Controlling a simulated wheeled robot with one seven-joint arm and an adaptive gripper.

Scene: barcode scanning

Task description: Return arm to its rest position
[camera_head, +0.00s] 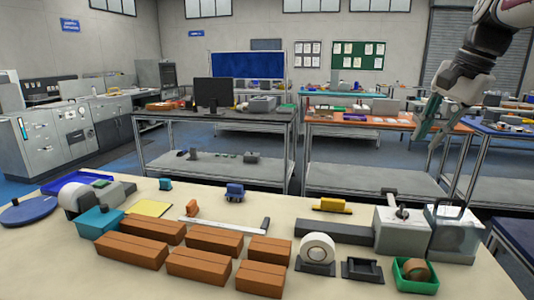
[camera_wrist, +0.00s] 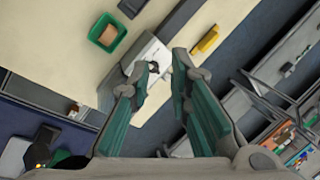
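My gripper (camera_head: 438,118) is raised at the upper right in the head view, in the air above the right end of the cream table (camera_head: 200,275). In the wrist view my gripper (camera_wrist: 160,75) shows two green-padded fingers spread apart with nothing between them. Beyond the fingers lie the light-coloured box with a dark handle (camera_wrist: 148,58), a green bin (camera_wrist: 107,32) and a yellow block (camera_wrist: 206,39). My gripper touches none of them.
On the table stand several brown boxes (camera_head: 132,249), a tape roll (camera_head: 317,250), a green bin with a brown roll (camera_head: 415,276), a yellow-topped block (camera_head: 332,205), and grey boxes with handles (camera_head: 400,232) at the right. Workbenches (camera_head: 215,117) stand behind.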

